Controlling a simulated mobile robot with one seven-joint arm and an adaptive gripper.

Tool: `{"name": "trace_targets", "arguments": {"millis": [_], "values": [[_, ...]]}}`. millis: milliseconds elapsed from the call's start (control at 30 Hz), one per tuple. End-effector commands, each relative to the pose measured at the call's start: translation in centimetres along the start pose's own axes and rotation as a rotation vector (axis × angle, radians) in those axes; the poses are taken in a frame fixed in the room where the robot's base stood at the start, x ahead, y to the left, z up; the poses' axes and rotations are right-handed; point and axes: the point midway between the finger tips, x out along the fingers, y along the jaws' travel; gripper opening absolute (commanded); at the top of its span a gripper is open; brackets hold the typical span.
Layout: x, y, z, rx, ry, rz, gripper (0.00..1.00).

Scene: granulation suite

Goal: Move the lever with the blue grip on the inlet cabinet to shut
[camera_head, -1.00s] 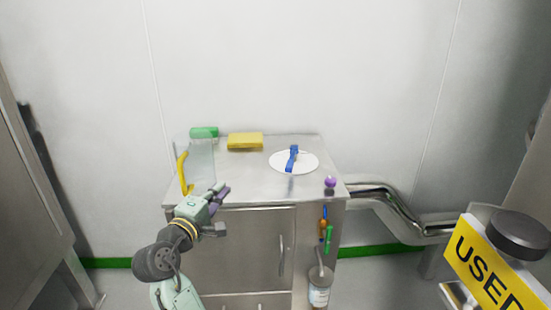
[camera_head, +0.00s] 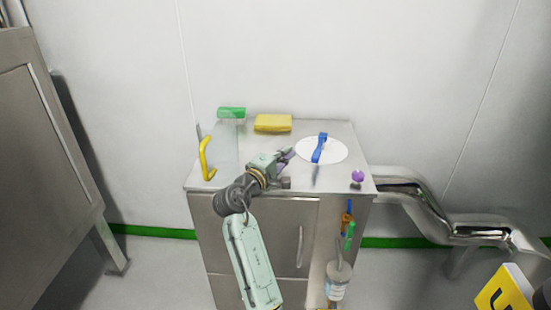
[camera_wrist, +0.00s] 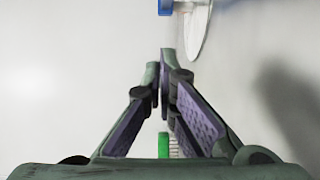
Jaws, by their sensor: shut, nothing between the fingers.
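The lever with the blue grip (camera_head: 320,147) stands on a round white plate (camera_head: 336,151) on top of the steel inlet cabinet (camera_head: 205,186). Its blue grip points toward the back, and a grey stem shows at its near end. In the wrist view part of the blue grip (camera_wrist: 166,7) shows at the top edge, beyond my fingertips, with the edge of the white plate (camera_wrist: 200,28) beside it. My gripper (camera_head: 289,152) is shut and empty, just left of the lever and apart from it. In the wrist view the fingertips (camera_wrist: 164,62) meet.
A yellow block (camera_head: 273,123), a green-topped brush (camera_head: 231,113) and a yellow handle (camera_head: 206,158) are on the cabinet's back and left. A purple knob (camera_head: 357,176) is at the front right corner. A steel pipe (camera_head: 425,203) runs off right.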

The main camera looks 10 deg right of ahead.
Motion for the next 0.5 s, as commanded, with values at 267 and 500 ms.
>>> {"name": "trace_targets", "arguments": {"millis": [267,500], "values": [[1.1,0.1,3.4,0.0,-0.002,-0.001,0.0],[1.2,0.0,3.9,0.0,0.001,0.001,0.0]]}}
